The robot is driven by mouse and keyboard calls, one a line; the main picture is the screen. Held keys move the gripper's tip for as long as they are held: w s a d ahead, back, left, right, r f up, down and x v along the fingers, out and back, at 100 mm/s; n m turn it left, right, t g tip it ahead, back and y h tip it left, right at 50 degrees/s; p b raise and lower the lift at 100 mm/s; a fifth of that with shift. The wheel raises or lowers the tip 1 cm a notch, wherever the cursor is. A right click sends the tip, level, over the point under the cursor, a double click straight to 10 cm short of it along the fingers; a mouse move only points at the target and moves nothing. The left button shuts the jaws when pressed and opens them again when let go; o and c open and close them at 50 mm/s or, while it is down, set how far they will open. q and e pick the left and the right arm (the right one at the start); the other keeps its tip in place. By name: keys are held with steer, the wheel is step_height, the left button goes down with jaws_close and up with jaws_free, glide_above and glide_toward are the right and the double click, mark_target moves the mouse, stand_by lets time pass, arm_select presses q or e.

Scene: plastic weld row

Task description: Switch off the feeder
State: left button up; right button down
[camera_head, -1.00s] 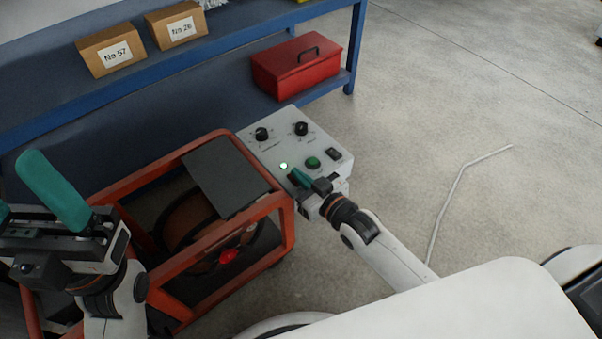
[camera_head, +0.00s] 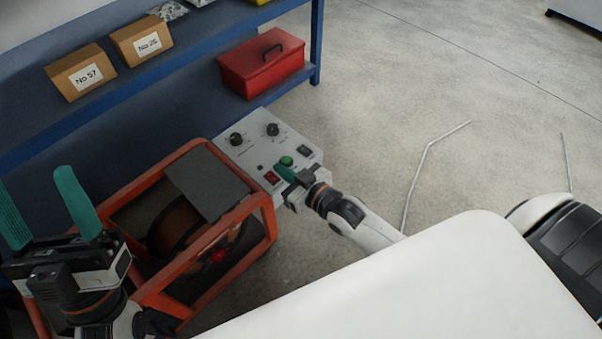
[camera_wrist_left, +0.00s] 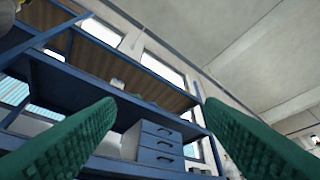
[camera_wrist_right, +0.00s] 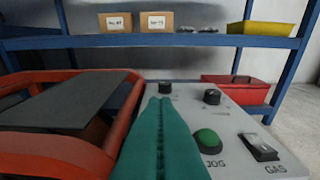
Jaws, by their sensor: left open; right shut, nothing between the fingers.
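The feeder has an orange-red tubular frame (camera_head: 160,167) with a spool inside and a pale grey control panel (camera_head: 255,145). The panel carries a red switch (camera_head: 271,178), a green JOG button (camera_head: 287,161), a black GAS switch (camera_head: 304,150) and two black knobs (camera_head: 236,139). No lit lamp shows on it. My right gripper (camera_head: 280,169) is shut and empty, its teal tips over the panel beside the red switch; contact is unclear. In the right wrist view its fingers (camera_wrist_right: 160,135) hide the red switch. My left gripper (camera_head: 42,205) is open and empty, raised left of the frame.
A blue shelf (camera_head: 150,75) behind holds two cardboard boxes (camera_head: 140,40) and a red toolbox (camera_head: 262,65). A dark plate (camera_head: 207,180) covers part of the frame's top.

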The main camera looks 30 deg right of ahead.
arm_select(q)
steer(key=w+f+g+y+p, duration=0.2)
steer(key=w+f+g, duration=0.4)
steer(key=shift+w+d+f+g, duration=0.15)
steer(key=shift+w+d+g, duration=0.05)
steer(key=shift+d+g, duration=0.15)
arm_select(e)
steer(key=r+v, duration=0.1)
steer(key=v, duration=0.5)
